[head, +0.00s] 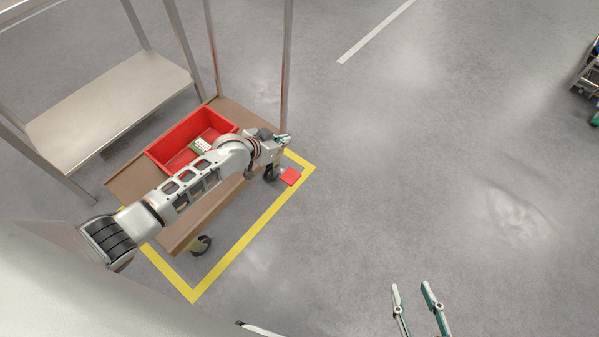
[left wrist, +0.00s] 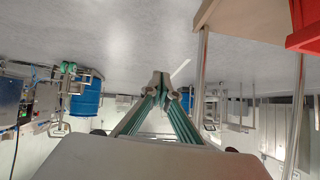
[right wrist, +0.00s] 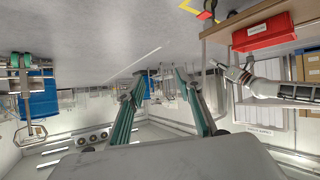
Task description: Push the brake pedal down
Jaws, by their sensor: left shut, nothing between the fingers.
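The red brake pedal (head: 291,176) sticks out beside a caster wheel at the right end of the brown cart (head: 222,200). It looks like a small flat plate near the floor. My left arm reaches across the cart, and my left gripper (head: 284,139) is shut and empty, up-picture from the pedal and apart from it in the head view. Its closed fingers show in the left wrist view (left wrist: 160,78), where the pedal is not seen. My right gripper (head: 411,286) is open and empty over bare floor; its spread fingers show in the right wrist view (right wrist: 161,72).
A red bin (head: 183,147) with a label sits on the cart's deck under my left arm. Metal posts rise from the cart near my left gripper. Yellow floor tape (head: 243,245) outlines the cart's spot. A beige shelf (head: 110,105) stands behind.

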